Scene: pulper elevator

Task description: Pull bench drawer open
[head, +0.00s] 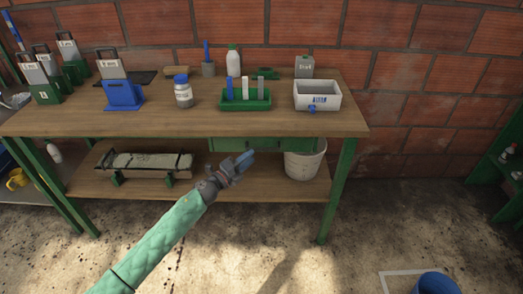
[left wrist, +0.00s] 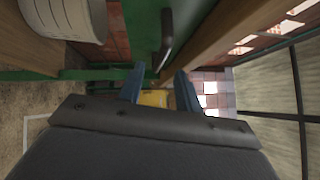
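The green bench drawer (head: 228,144) sits under the front edge of the wooden workbench top (head: 170,123). It looks shut, or nearly so. Its green front also shows in the left wrist view (left wrist: 142,25), with a dark bar handle (left wrist: 166,38) on it. My left gripper (head: 248,158) is in front of the drawer and hides part of it. In the left wrist view its two blue fingers (left wrist: 160,72) are apart with nothing held. The near end of the handle appears in the gap at the fingertips; I cannot tell whether they touch. My right gripper is not in view.
A white bucket (head: 304,162) stands on the lower shelf (head: 250,190), right of my left gripper. A covered long item (head: 145,163) lies on that shelf at left. Bottles, a green tray (head: 246,104) and boxes stand on the bench top.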

